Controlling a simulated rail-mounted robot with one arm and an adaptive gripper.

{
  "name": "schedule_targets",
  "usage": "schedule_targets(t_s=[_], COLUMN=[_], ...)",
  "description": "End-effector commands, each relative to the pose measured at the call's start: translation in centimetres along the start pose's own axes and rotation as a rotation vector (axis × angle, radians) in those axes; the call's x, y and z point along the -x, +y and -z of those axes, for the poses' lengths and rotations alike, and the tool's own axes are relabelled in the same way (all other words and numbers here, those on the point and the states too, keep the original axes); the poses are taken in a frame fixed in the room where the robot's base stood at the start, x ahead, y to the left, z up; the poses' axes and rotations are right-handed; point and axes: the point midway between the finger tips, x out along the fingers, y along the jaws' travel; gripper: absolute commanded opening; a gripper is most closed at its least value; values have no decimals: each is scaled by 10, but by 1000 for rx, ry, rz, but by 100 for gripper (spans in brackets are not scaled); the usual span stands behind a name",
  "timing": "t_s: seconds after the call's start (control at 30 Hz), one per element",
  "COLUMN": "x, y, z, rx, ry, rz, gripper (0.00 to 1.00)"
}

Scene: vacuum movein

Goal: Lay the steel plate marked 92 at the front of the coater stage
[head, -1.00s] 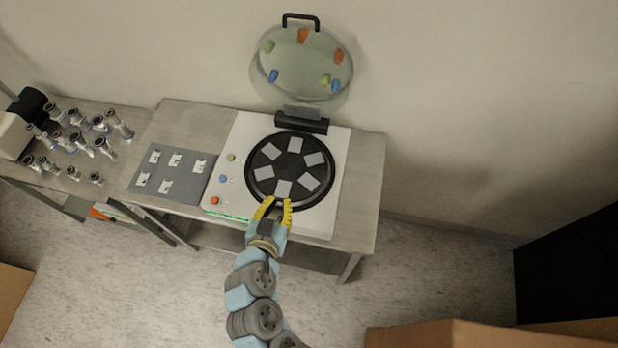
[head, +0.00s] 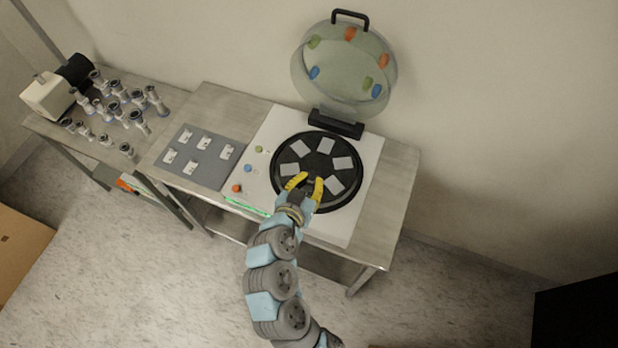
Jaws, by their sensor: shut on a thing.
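The coater stage (head: 316,166) is a round black disc on a white base, with its glass lid (head: 343,75) raised behind it. Several grey steel plates lie around the disc, such as ones at the back (head: 326,145), right (head: 343,163), front right (head: 334,184) and left (head: 289,169). My gripper (head: 308,179) is over the front of the disc, its yellow fingers shut on a steel plate that they mostly hide. The number 92 cannot be read on any plate. I cannot tell whether the held plate touches the disc.
A grey board (head: 197,157) with several small white pieces lies left of the coater. Colored knobs (head: 248,168) sit on the base's left side. Several metal fittings (head: 118,90) stand on the left bench. The steel table (head: 396,185) is bare at right.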

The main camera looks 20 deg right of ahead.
Motion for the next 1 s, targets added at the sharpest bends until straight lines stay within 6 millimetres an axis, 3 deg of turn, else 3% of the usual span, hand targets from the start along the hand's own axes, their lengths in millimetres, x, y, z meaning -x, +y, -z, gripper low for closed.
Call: schedule_targets(t_s=[0.07, 0.4, 0.8, 1.0], x=[-12, -53, -74, -83], y=[-5, -18, -25, -25], z=[2, -25, -37, -60], rx=[-2, 1, -1, 2], ry=[1, 0, 1, -1], rz=[0, 0, 0, 0], gripper=[0, 0, 0, 0])
